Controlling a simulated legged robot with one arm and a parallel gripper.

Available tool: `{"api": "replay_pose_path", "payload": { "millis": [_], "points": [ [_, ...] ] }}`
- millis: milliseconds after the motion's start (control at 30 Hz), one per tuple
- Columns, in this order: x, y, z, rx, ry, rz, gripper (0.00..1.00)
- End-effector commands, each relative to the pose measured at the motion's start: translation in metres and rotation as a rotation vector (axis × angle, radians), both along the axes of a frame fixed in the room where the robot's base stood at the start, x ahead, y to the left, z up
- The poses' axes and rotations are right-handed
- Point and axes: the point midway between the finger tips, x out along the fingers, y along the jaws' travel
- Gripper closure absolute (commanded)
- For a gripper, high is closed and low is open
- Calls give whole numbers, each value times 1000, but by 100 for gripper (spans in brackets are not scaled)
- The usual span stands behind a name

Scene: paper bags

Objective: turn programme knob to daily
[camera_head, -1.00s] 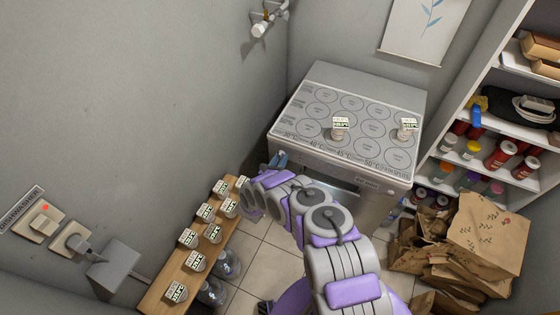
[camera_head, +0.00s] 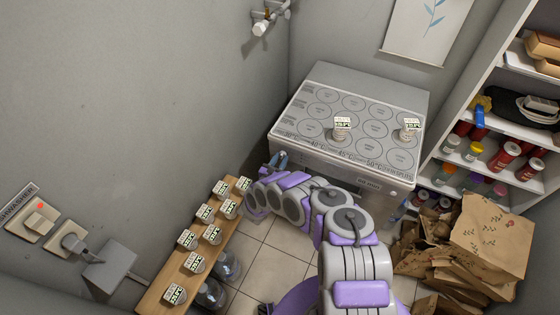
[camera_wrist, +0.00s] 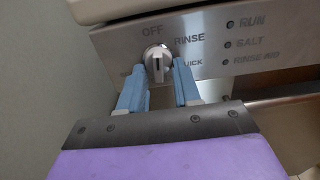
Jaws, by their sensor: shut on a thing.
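The programme knob (camera_wrist: 157,62) is a round silver dial on the metal front panel of the white appliance (camera_head: 345,165). In the wrist view its pointer ridge stands roughly upright, with OFF above it and RINSE and QUICK to its right. A label on its left is mostly hidden by a finger. My gripper (camera_wrist: 158,80) has its blue fingers on both sides of the knob and is shut on it. In the head view my gripper (camera_head: 277,160) is at the appliance's front left corner, and the knob is hidden there.
Two labelled jars (camera_head: 340,128) stand on the appliance top. A wooden bench (camera_head: 158,288) with several labelled jars is at left. Paper bags (camera_head: 490,240) and a shelf (camera_head: 515,130) are at right. Wall sockets (camera_head: 42,224) are at far left.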

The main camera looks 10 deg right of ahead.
Motion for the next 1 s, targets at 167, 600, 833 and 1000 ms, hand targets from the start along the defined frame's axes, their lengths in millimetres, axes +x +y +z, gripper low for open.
{"api": "replay_pose_path", "payload": {
  "millis": [167,600,833,1000],
  "points": [
    [0,1,-1,2,4,4,98],
    [-1,0,1,0,-2,1,43],
    [-10,8,1,2,-1,2,43],
    [-36,27,1,-1,0,5,43]
  ]
}}
